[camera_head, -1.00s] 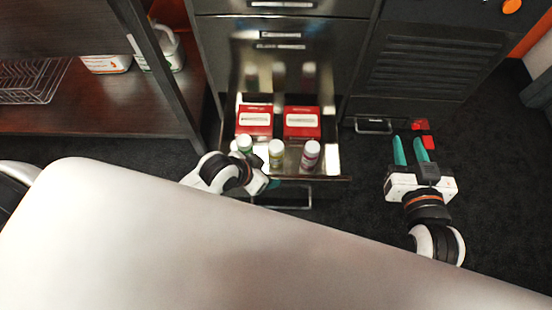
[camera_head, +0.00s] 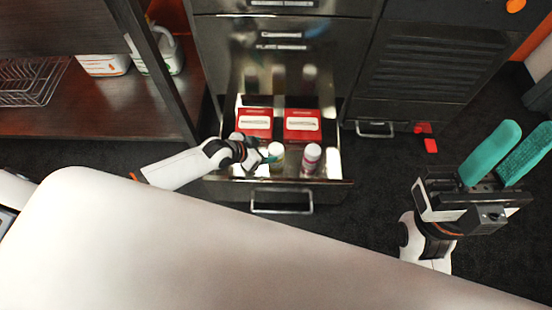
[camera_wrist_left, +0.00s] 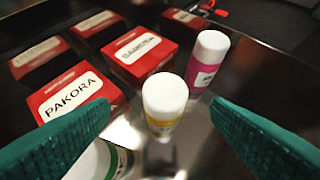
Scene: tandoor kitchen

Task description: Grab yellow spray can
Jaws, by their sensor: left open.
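The yellow spray can (camera_head: 276,158) stands upright in the open drawer, with a white cap and a yellow band low on its body. In the left wrist view the yellow can (camera_wrist_left: 164,102) stands between the teal fingers of my left gripper (camera_wrist_left: 160,107), which is open with a gap on each side of the can. In the head view my left gripper (camera_head: 262,156) is at the can's left side, its fingers partly hidden. My right gripper (camera_head: 528,131) is open and empty at the right, away from the drawer.
A pink spray can (camera_wrist_left: 208,62) stands just right of the yellow one. A green-marked can (camera_wrist_left: 98,160) is close by the left finger. Red boxes (camera_head: 302,124) fill the drawer's back. The drawer's front edge (camera_head: 290,185) is near my left arm.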

